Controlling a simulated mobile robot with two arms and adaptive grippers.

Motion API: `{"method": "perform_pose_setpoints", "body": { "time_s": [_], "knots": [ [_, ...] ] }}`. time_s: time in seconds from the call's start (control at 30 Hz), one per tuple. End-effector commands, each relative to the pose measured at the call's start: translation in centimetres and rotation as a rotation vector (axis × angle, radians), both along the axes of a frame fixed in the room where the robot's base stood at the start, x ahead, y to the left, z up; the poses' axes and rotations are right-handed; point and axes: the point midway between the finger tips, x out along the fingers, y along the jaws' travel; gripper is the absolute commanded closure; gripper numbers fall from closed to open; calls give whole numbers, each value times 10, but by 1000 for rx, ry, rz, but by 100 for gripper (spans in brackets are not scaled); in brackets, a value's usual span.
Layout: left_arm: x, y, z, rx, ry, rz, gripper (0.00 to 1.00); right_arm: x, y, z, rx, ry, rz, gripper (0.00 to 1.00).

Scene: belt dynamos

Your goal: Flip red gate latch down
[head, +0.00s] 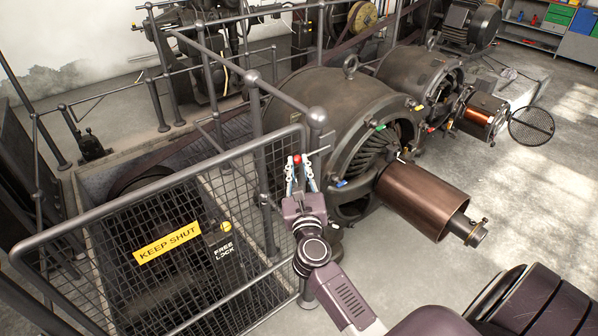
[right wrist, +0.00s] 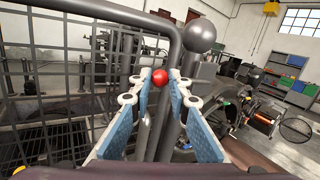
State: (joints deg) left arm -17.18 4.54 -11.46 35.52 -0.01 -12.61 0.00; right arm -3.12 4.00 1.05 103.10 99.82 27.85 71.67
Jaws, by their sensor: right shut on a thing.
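The red latch knob (head: 297,159) is at the upper right corner of the mesh gate, beside the gate post. In the right wrist view the red knob (right wrist: 160,77) sits between the tips of my blue-padded fingers. My right gripper (head: 300,168) is shut on the red gate latch; the fingers hide most of its lever. My left gripper is in neither view.
A round-topped post (head: 317,118) stands close to my right gripper. A large dynamo (head: 330,100) with a copper-coloured drum (head: 412,195) is just beyond. Railings (head: 215,65) run behind the gate. Open concrete floor (head: 535,200) lies to the right.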

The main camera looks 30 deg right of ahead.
Motion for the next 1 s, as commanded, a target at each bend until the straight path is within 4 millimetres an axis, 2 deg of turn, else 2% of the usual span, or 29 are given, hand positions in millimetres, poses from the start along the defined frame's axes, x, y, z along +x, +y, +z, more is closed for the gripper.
{"method": "perform_pose_setpoints", "body": {
  "time_s": [0.03,0.17,0.57,0.6,0.73,1.0],
  "knots": [
    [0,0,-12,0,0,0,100,1,0,-7,-19,-4,0,100],
    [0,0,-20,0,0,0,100,1,0,-8,-54,-7,0,100],
    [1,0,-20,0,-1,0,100,1,0,-7,-71,-7,0,100],
    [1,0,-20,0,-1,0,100,1,0,-7,-72,-6,0,82],
    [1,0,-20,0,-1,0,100,0,0,-7,-70,-6,0,68],
    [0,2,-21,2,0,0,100,0,0,-8,-68,-6,-1,66]
  ]
}}
